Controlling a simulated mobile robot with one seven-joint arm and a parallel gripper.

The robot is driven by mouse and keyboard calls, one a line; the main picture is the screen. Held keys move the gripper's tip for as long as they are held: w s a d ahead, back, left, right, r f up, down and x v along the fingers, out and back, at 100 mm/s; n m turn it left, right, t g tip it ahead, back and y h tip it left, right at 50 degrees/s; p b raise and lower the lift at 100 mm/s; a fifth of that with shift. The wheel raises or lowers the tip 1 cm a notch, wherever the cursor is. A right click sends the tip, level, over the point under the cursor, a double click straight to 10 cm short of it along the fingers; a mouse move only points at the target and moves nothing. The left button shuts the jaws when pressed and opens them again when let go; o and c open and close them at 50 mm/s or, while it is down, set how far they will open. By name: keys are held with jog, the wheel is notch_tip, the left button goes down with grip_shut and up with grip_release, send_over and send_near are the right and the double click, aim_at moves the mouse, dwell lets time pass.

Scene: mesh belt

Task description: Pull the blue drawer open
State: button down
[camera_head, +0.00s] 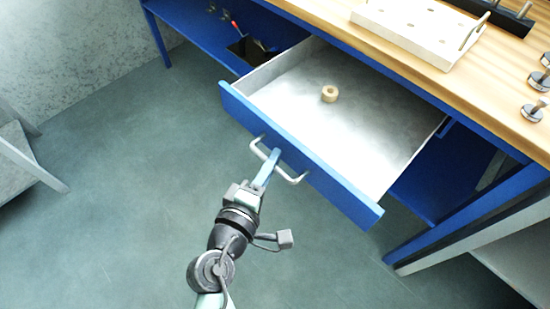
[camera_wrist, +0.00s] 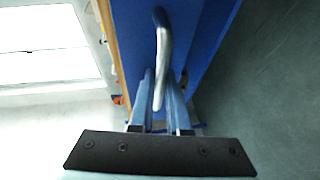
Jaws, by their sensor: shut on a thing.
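The blue drawer (camera_head: 320,168) stands well open under the wooden benchtop in the head view, its pale inside showing. Its blue front also fills the middle of the wrist view (camera_wrist: 195,50). A silver bar handle (camera_head: 292,178) is fixed to the drawer front, and it runs down between the fingers in the wrist view (camera_wrist: 161,50). My gripper (camera_head: 270,163) is shut on the handle near its middle. In the wrist view the blue-grey fingers (camera_wrist: 158,95) lie on either side of the bar.
A tan ring (camera_head: 329,93) lies inside the drawer. The wooden benchtop (camera_head: 400,50) holds a white tray (camera_head: 420,28) and several metal knobbed parts (camera_head: 533,110). A blue shelf (camera_head: 200,30) with small tools is at upper left. The green floor (camera_head: 130,170) before the drawer is clear.

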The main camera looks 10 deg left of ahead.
jog(key=c, duration=0.9)
grip_release()
jog(key=shift+s, duration=0.1)
jog(key=v, duration=1.3)
jog(key=shift+r, duration=0.1)
